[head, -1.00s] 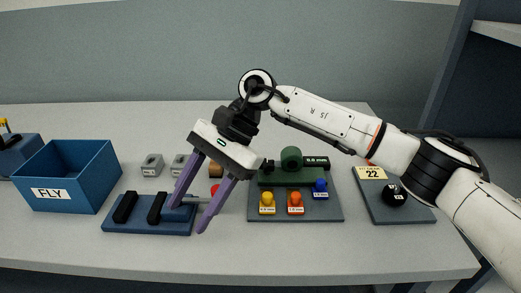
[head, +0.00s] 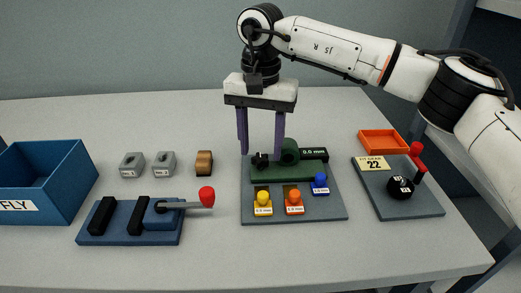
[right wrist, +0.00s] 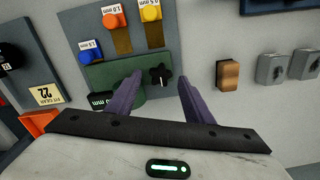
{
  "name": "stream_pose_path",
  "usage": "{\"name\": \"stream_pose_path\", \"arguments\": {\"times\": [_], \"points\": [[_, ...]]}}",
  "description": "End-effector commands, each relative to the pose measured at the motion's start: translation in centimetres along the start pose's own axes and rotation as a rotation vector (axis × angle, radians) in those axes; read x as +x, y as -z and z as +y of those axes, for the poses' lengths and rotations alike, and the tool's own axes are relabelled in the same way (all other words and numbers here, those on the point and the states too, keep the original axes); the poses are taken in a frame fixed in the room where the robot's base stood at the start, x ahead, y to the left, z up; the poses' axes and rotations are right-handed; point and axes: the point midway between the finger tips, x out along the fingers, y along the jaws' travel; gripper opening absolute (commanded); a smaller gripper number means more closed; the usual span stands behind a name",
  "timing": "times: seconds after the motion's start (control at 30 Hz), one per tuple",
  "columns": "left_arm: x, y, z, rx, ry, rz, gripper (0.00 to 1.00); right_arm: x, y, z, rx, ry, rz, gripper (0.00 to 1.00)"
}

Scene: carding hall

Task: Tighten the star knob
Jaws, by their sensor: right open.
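The star knob is small and black (head: 259,162) and sits at the left end of a green block (head: 285,172) on a grey-blue board (head: 330,209). In the right wrist view the star knob (right wrist: 161,75) shows its lobes between my fingers. My right gripper (head: 261,155) points down with its purple fingers open, one on each side of the knob. In the right wrist view the gripper (right wrist: 160,78) is empty, with a gap visible around the knob. I cannot tell the exact fingertip height against the knob. My left gripper is not in view.
Yellow (head: 263,199), orange (head: 294,197) and blue (head: 320,181) pegs stand in front of the block. A red-tipped lever fixture (head: 160,238) and a blue bin (head: 80,180) are left. A board with a black dial (head: 400,188) and an orange tray (head: 382,143) are right.

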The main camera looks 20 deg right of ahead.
Motion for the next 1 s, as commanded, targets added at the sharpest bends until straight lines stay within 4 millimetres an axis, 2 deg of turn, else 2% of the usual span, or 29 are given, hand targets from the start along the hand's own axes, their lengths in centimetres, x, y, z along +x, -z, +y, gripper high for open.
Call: {"name": "stream_pose_path", "arguments": {"times": [0.2, 0.47, 0.7, 0.73, 1.0], "points": [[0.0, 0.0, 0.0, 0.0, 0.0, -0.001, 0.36, 1.7, 0.0, 0.0, 0.001, 0.001, 0.0, 0.47], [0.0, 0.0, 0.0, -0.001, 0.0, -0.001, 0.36, 1.8, 0.0, 0.0, 0.001, 0.002, 0.0, 0.47], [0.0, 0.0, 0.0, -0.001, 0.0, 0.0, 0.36, 1.8, 0.0, 0.0, 0.001, 0.001, 0.0, 0.08], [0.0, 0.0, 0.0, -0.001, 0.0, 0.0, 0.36, 1.8, 0.0, 0.0, 0.001, 0.001, 0.0, 0.06], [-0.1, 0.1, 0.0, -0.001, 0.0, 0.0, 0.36, 1.7, 0.0, 0.0, 0.03, 0.001, 0.0, 0.06]]}}
